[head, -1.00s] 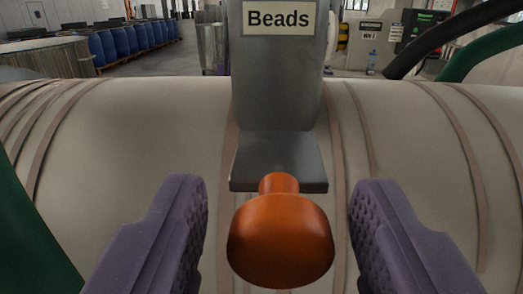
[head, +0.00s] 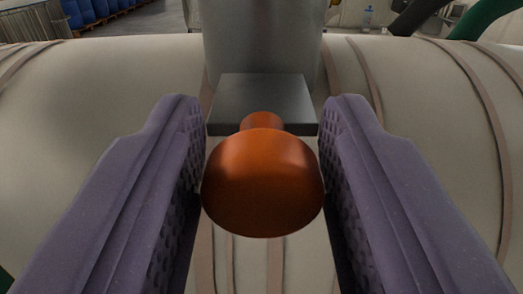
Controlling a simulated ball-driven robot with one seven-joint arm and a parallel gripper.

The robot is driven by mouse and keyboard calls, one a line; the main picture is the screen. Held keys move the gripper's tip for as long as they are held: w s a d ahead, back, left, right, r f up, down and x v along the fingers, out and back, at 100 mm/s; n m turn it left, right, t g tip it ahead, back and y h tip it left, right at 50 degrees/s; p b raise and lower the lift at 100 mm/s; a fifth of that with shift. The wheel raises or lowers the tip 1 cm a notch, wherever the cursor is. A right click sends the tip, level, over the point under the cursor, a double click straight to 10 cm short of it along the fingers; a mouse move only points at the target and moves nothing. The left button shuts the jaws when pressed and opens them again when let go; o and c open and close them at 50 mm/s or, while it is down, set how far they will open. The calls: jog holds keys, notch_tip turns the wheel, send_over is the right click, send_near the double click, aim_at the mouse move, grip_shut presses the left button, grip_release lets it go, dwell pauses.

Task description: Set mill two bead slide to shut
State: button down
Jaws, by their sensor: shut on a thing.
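The bead slide's orange knob (head: 263,182) sits in the middle of the head view, at the front of a grey metal slide plate (head: 262,97). The plate juts out from the foot of a grey upright chute (head: 262,38) on the mill. My gripper (head: 263,170) has its two purple ridged fingers on the left and right of the knob, shut on it. The chute's top is out of frame.
The pale, banded mill drum (head: 420,110) fills the space behind and below the knob. Dark and green hoses (head: 484,20) run at the upper right. Blue drums (head: 88,12) stand far back at the upper left.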

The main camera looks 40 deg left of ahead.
jog(key=shift+w+a, duration=0.25)
jog(key=shift+w, duration=0.05)
jog(key=c, duration=1)
grip_release()
jog(key=shift+o, duration=0.8)
jog(key=shift+w, duration=0.15)
jog(key=v, duration=0.7)
jog(key=shift+s+d, duration=0.2)
jog(key=shift+s, duration=0.15)
